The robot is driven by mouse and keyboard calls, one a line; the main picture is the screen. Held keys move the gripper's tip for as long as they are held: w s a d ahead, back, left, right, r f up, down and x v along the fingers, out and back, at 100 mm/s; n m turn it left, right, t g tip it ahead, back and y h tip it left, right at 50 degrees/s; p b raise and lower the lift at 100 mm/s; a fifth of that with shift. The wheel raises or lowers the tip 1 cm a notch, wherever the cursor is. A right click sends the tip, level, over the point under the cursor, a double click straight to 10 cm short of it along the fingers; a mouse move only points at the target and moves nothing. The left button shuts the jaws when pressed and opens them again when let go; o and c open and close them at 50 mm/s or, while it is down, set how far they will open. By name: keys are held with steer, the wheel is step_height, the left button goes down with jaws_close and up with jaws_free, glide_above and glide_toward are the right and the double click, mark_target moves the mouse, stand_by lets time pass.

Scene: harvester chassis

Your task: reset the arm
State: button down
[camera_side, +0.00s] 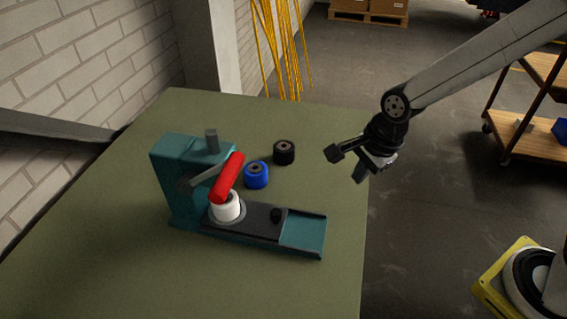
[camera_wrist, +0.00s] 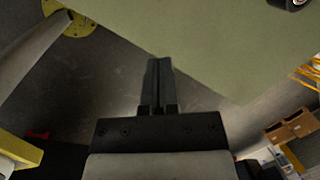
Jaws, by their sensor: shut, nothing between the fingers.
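My gripper (camera_side: 359,177) hangs in the air by the right edge of the green table, apart from everything on it. In the wrist view its two fingers (camera_wrist: 158,75) lie together with nothing between them. A teal fixture (camera_side: 180,190) stands on the table with a red handle (camera_side: 228,178) on its lever. A white cylinder (camera_side: 226,207) sits upright in the fixture, below the red handle. A blue cylinder (camera_side: 257,176) and a black cylinder (camera_side: 284,153) stand on the table behind the fixture.
The green table (camera_side: 120,250) is bare in front of and left of the fixture. A brick wall (camera_side: 80,60) and a grey pillar (camera_side: 205,50) bound the left. Yellow rods (camera_side: 279,50) lean behind the table. A wooden cart (camera_side: 530,133) stands at the right.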

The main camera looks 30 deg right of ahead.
steer(key=s+d+n, duration=0.3)
steer(key=d+n, duration=0.2)
steer(key=n, duration=0.4)
steer(key=s+d+f+n+h, duration=0.1)
steer(key=s+d+n, duration=0.2)
steer(key=n, duration=0.5)
steer(key=shift+d+n, duration=0.4)
steer(key=shift+d, duration=0.5)
